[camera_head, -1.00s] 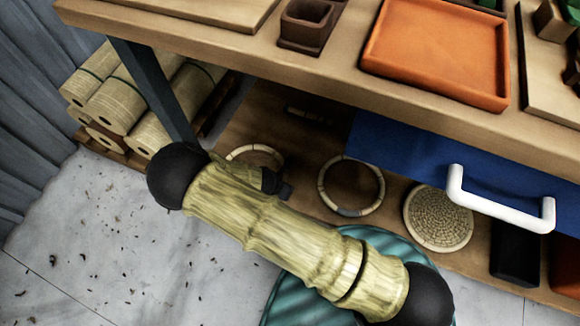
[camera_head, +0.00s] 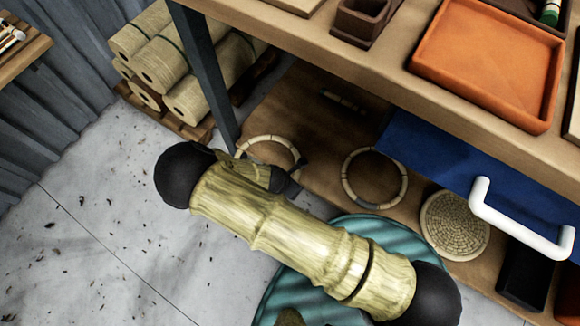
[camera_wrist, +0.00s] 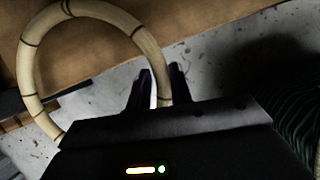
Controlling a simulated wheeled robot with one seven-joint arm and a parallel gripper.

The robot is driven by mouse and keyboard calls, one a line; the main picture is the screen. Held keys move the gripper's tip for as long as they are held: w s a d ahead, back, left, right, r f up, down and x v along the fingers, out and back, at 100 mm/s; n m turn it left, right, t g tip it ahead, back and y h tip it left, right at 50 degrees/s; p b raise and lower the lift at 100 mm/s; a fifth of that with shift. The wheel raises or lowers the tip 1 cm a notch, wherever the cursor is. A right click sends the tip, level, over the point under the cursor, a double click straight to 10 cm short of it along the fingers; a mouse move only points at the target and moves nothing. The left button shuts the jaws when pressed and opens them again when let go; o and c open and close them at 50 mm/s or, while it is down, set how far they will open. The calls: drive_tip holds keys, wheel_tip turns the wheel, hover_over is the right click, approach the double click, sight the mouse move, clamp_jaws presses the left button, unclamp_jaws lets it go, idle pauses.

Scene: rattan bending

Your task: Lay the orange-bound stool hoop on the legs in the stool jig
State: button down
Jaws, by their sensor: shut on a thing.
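My gripper (camera_wrist: 157,84) is shut on a pale hoop (camera_wrist: 33,62) with dark bands, holding it by its rim. The hoop fills the upper left of the wrist view, and its lower part is hidden behind my gripper's body. In the head view the held hoop (camera_head: 262,138) shows just beyond my gripper (camera_head: 299,168), over the front left of the low shelf. My arm hides part of it. I cannot make out an orange binding on it. I see no stool jig or legs that I can identify.
On the low shelf (camera_head: 320,140) lie another hoop (camera_head: 347,179) and a round woven seat (camera_head: 455,224). A workbench (camera_head: 395,77) with an orange tray (camera_head: 490,60) stands above. Its dark leg (camera_head: 208,75) and stacked rolls (camera_head: 165,65) are at left.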

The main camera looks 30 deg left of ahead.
wheel_tip(320, 180, up, 6)
drive_tip(key=p, duration=0.6)
drive_tip(key=shift+f, duration=0.1)
